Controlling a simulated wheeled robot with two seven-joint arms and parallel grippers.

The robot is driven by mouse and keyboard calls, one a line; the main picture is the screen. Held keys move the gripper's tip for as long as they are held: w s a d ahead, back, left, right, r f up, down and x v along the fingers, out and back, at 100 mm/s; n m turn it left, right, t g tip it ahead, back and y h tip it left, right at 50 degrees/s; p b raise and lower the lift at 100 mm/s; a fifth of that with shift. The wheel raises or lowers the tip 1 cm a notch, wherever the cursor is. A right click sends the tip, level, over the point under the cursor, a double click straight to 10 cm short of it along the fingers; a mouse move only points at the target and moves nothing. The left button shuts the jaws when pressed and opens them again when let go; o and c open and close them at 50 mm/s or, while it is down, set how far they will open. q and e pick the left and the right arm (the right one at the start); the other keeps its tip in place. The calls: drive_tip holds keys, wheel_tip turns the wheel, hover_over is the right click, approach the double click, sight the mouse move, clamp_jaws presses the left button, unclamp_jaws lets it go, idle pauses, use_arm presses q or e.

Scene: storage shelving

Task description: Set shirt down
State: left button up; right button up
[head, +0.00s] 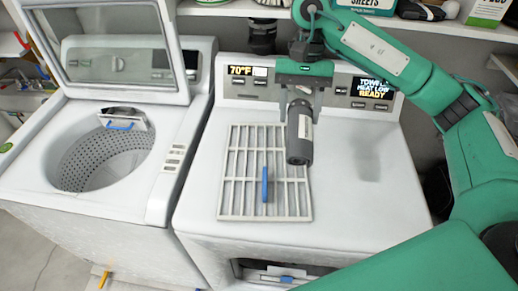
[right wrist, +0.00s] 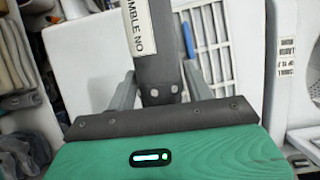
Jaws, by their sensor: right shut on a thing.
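A dark grey roll-shaped item (head: 299,140), which I take to be the shirt, hangs from my right gripper (head: 301,97) above the back of the white dryer top (head: 365,200). It looks like a stiff cylinder with a small white label. In the right wrist view the item (right wrist: 156,55) stands between the two grey fingers of the right gripper (right wrist: 160,80), with the printed label on its side. The right gripper is shut on it. Its lower end is near the rack; I cannot tell if it touches. My left gripper is not in view.
A white slatted rack (head: 233,180) with a blue handle (head: 265,185) lies on the dryer top. Right of it the top is clear. The dryer's control panel (head: 325,90) rises behind. The washer (head: 100,160) at left has its lid (head: 100,45) raised. Shelves (head: 440,25) are above.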

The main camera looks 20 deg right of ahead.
drive_tip(key=shift+w+f, duration=0.15)
drive_tip(key=shift+f, duration=0.4)
drive_tip(key=shift+w+f, duration=0.15)
drive_tip(key=shift+f, duration=0.4)
drive_tip(key=p, duration=0.3)
hover_over(289, 178)
drive_tip(key=w, duration=0.1)
drive_tip(key=f, duration=1.2)
drive_tip(key=shift+w+d+f, duration=0.2)
drive_tip(key=shift+d, duration=0.1)
drive_tip(key=shift+f+p, duration=0.3)
drive_tip(key=shift+f, duration=0.7)
wheel_tip(289, 178, down, 2)
drive_tip(key=shift+f+p, duration=0.25)
drive_tip(key=shift+p, duration=0.35)
drive_tip(key=shift+f, duration=0.45)
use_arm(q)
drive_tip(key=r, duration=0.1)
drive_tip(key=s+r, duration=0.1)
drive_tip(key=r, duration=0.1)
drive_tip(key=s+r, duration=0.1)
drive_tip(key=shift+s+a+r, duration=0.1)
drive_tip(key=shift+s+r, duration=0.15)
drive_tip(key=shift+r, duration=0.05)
